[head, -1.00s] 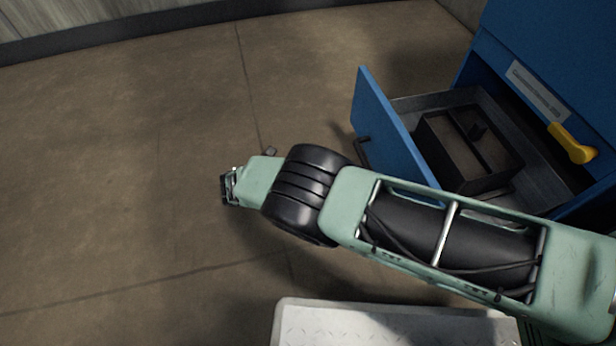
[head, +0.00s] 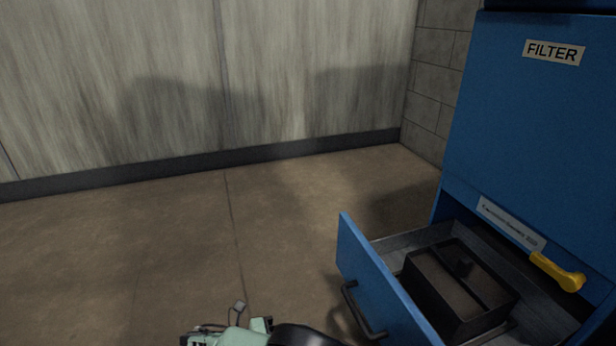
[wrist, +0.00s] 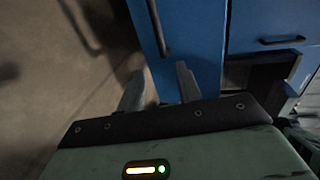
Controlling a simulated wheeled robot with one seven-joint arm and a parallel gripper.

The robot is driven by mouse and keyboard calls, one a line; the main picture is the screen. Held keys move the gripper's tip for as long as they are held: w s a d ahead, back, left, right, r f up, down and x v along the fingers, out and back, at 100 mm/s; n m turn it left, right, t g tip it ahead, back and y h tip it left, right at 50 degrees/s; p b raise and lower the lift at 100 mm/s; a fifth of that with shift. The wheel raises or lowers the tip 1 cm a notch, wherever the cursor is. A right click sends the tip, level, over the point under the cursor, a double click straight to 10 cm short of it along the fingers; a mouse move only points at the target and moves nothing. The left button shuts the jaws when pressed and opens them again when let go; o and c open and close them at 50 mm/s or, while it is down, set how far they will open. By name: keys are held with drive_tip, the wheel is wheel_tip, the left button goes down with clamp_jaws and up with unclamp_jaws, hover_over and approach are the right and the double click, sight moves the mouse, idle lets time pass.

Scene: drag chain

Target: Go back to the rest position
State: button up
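My gripper (wrist: 160,85) shows in the wrist view with its two grey fingers apart and nothing held between them. A blue drawer front with a dark bar handle (wrist: 158,28) lies beyond the fingertips; I cannot tell how far away. In the head view only the top of my green and black wrist shows at the bottom edge, and the fingers cannot be made out there. The open blue drawer (head: 375,290) stands at the lower right, to the right of my wrist. A black rectangular frame-like box (head: 460,290) sits inside it.
A blue cabinet (head: 530,130) labelled FILTER rises above the drawer, with a yellow handle (head: 557,271) on it. Bare brown floor (head: 130,260) lies to the left, up to the grey wall (head: 120,90). A second dark handle (wrist: 282,40) shows in the wrist view.

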drive_tip(key=s+d+r+m+g+y+p, duration=0.1)
drive_tip(key=d+r+m+g+y+p, duration=0.15)
drive_tip(key=r+m, duration=0.5)
drive_tip(key=s+d+r+m+g+y+p, duration=0.1)
drive_tip(key=d+r+m+g+y+p, duration=0.2)
drive_tip(key=r, duration=0.8)
drive_tip(key=s+d+r+m+g+y+p, duration=0.15)
drive_tip(key=r+m+y, duration=0.25)
drive_tip(key=r+m, duration=0.4)
drive_tip(key=s+d+r+m+t+y+p, duration=0.1)
drive_tip(key=s+d+r+m+y+p, duration=0.15)
drive_tip(key=s+d+r+m, duration=0.45)
drive_tip(key=s+d+r+m+t+y+p, duration=0.1)
drive_tip(key=s+d+r+m+y, duration=0.25)
drive_tip(key=s+r+m, duration=0.45)
wheel_tip(320, 180, up, 38)
drive_tip(key=n+p, duration=0.1)
drive_tip(key=p, duration=3.6)
drive_tip(key=shift+s+d+p, duration=0.15)
drive_tip(key=shift+d+p, duration=0.1)
drive_tip(key=shift+p, duration=0.15)
